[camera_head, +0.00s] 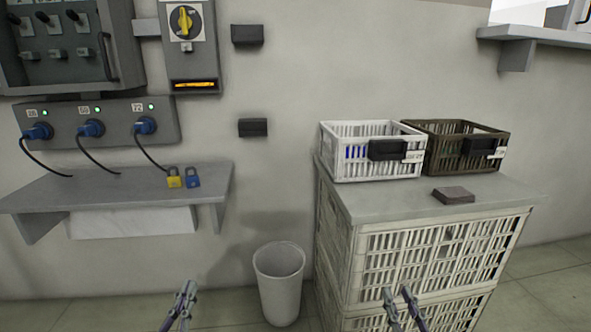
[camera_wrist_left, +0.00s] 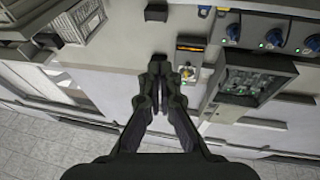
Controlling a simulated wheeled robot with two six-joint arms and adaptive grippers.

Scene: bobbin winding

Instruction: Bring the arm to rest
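My left gripper (camera_head: 187,290) is at the lower left of the head view, in front of the wall below the grey shelf. In the left wrist view its two fingers (camera_wrist_left: 158,68) come together at the tips, with nothing visible held between them. My right gripper (camera_head: 397,292) is at the bottom of the head view, in front of the white crate stack. Its two fingertips stand apart and nothing shows between them. The rest of both arms is outside the head view.
A white bin (camera_head: 280,285) stands between my grippers. A white basket (camera_head: 345,165) and a dark basket (camera_head: 455,152) sit on the crate-stack top with a brown block (camera_head: 453,195). Yellow (camera_head: 174,181) and blue (camera_head: 193,180) padlocks are at the shelf (camera_head: 110,190), below plugged sockets (camera_head: 100,122).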

